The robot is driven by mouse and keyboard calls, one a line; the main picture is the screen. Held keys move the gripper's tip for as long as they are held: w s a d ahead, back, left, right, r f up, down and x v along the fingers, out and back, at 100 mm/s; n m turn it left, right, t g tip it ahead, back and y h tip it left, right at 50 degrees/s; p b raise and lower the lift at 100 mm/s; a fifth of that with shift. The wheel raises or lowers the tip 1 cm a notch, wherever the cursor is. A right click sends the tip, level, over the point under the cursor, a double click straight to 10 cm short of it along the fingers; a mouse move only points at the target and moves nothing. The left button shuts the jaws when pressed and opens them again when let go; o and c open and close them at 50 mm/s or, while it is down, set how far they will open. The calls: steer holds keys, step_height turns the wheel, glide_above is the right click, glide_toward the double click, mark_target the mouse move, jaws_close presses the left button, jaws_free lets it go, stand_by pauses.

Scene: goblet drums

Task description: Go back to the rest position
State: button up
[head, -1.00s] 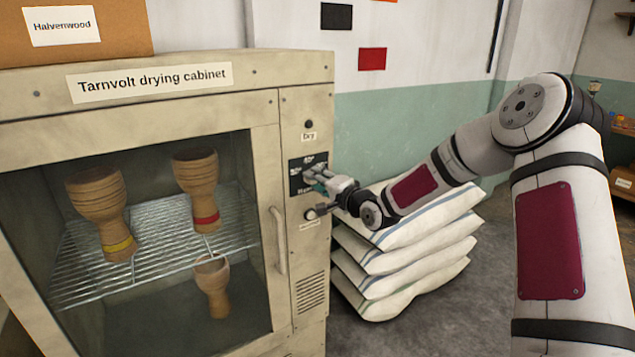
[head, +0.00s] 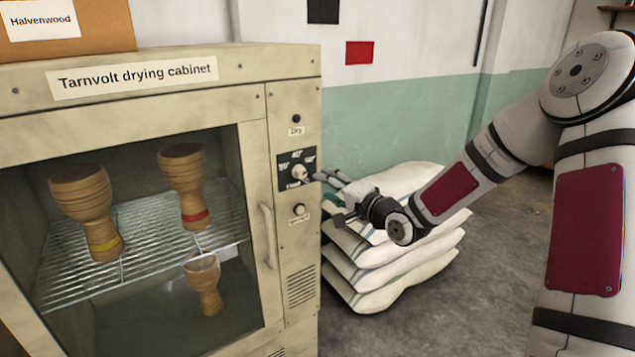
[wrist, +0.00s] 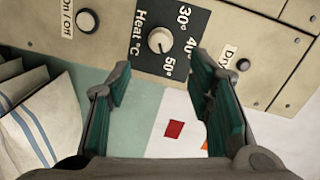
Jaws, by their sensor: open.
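My gripper (head: 330,192) is open and empty, beside the control panel at the right of the drying cabinet (head: 150,50). In the wrist view my gripper (wrist: 160,92) shows its two green-padded fingers spread apart. The heat dial (wrist: 160,40) lies beyond the fingertips, with a gap, and nothing is between the pads. The heat dial also shows in the head view (head: 298,173), just left of the fingers. Its scale reads 30, 40 and 50 degrees.
Stacked white sacks (head: 395,262) stand beside the cabinet, behind and below my gripper. Goblet drums with a yellow band (head: 88,212) and a red band (head: 186,185) stand on the wire shelf; a smaller one (head: 205,285) is lower. Grey floor lies clear at right.

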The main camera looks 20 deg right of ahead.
steer(key=shift+v, duration=0.9)
steer(key=s+a+r+n+g+h, duration=0.1)
steer(key=s+r+n+g+h, duration=0.1)
steer(key=s, duration=1.1)
steer(key=s+a+r+n+g+h+p, duration=0.1)
steer(key=s+r+n+g, duration=0.3)
steer(key=s, duration=1)
steer(key=s+a+r+n+g+h, duration=0.2)
steer(key=s+n+g, duration=0.3)
steer(key=s, duration=0.9)
steer(key=shift+s+r+g+h, duration=0.25)
steer(key=shift+r+g+h, duration=0.05)
steer(key=shift+r+h, duration=0.2)
